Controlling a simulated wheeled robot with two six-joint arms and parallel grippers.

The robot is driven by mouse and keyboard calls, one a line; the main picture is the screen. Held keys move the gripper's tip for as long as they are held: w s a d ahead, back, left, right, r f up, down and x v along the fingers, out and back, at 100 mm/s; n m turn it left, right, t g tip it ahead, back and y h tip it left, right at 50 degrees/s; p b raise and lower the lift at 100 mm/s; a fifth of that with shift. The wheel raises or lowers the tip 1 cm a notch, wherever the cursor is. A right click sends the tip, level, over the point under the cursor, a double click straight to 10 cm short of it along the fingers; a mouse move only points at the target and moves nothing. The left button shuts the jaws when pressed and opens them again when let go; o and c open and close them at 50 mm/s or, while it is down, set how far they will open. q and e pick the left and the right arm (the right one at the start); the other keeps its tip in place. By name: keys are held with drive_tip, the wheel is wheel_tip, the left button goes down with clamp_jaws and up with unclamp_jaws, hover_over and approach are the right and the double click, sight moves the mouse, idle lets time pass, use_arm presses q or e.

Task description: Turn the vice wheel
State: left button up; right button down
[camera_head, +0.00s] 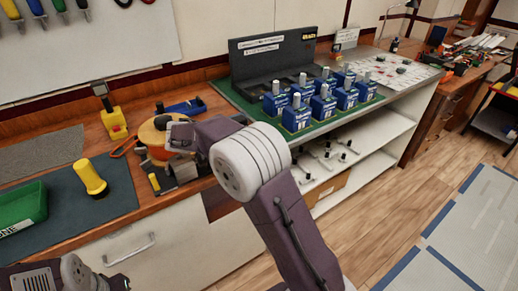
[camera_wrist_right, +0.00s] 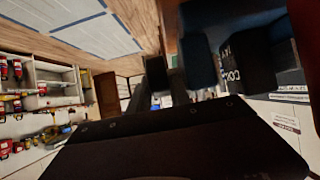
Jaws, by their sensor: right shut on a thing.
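The round orange wheel (camera_head: 155,134) sits on the wooden bench at the left in the head view, with grey metal vice parts (camera_head: 170,178) below it. My right gripper (camera_head: 178,134) reaches in from the right and is shut at the right side of the wheel. The gripper and wrist cover part of the wheel, and the grip point itself is hard to see. In the right wrist view, dark gripper parts (camera_wrist_right: 165,82) fill the middle, and the wheel cannot be made out. Part of my left arm shows at the lower left; its fingertips are out of view.
Several blue breaker units (camera_head: 325,105) stand on a green mat right of the wheel. A yellow cylinder (camera_head: 90,178) and a green bin (camera_head: 22,205) are at the left. A yellow tool (camera_head: 113,122) and a blue-handled tool (camera_head: 185,107) lie behind the wheel.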

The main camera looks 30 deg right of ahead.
idle(0.3)
drive_tip(key=c, duration=1.2)
unclamp_jaws()
